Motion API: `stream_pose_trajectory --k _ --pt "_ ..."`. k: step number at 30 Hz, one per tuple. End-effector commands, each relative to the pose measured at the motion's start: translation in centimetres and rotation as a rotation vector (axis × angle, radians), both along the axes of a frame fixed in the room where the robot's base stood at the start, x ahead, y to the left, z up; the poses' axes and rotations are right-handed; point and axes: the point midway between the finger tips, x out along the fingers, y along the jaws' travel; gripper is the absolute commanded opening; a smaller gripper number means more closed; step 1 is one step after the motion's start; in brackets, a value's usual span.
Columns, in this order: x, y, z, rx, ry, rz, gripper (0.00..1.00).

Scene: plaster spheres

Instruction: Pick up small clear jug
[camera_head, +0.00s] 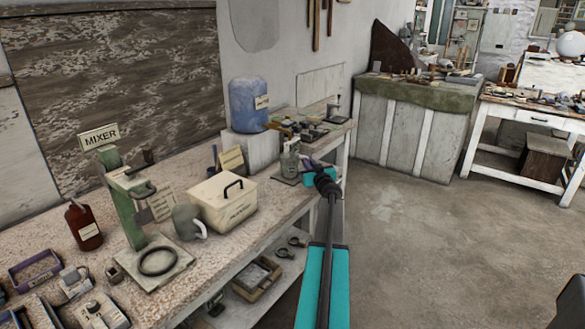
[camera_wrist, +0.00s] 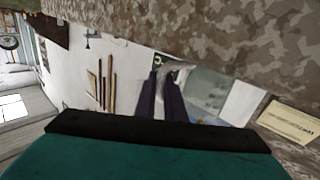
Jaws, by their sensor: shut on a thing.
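The small clear jug (camera_head: 290,162) is a grey-green see-through vessel near the far end of the workbench (camera_head: 262,208). My gripper (camera_head: 306,168) reaches it from the right and is shut on it. In the wrist view, my two dark fingers (camera_wrist: 162,98) stand close together, with a pale see-through surface, likely the jug (camera_wrist: 207,92), beside and behind them. The head view does not show clearly whether the jug's base touches the bench. My teal gripper body hides part of the bench edge.
A cream box with a black handle (camera_head: 223,203), a grey jug (camera_head: 187,222) and a green mixer stand (camera_head: 125,205) are to the left. A blue water bottle (camera_head: 247,105) is behind. Tools crowd the bench beyond. The floor (camera_head: 420,240) at right is clear.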

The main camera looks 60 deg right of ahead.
Motion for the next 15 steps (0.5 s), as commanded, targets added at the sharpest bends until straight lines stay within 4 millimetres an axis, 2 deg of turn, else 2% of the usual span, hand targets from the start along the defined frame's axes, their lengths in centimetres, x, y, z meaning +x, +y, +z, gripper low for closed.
stream_pose_trajectory --k 8,15 --pt "0.0 0.0 0.3 -0.001 -0.001 0.0 0.0" --pt "0.0 0.0 2.0 -0.002 -0.001 0.0 0.0"
